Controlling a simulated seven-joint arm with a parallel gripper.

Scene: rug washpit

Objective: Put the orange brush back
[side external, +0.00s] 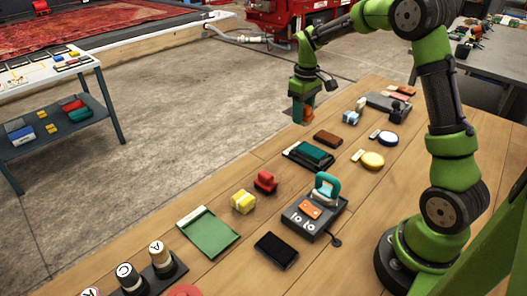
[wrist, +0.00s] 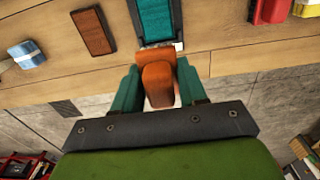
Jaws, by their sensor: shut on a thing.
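The orange brush (wrist: 158,84) is between the two teal fingers of my gripper (wrist: 157,70) in the wrist view. My gripper is shut on it. In the side external view my gripper (side external: 303,112) hangs near the table's far edge, with a small part of the orange brush (side external: 308,121) showing below the fingers. The fingers hide most of the brush there. A brown block (side external: 328,138) lies beside that tray.
A red brush (side external: 265,181), a yellow block (side external: 243,202) and a green pad (side external: 209,236) lie along the wooden table (side external: 185,277). A grey control box (side external: 318,227) and a yellow round tin (side external: 372,160) stand nearer my base. Bare wood lies between these things.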

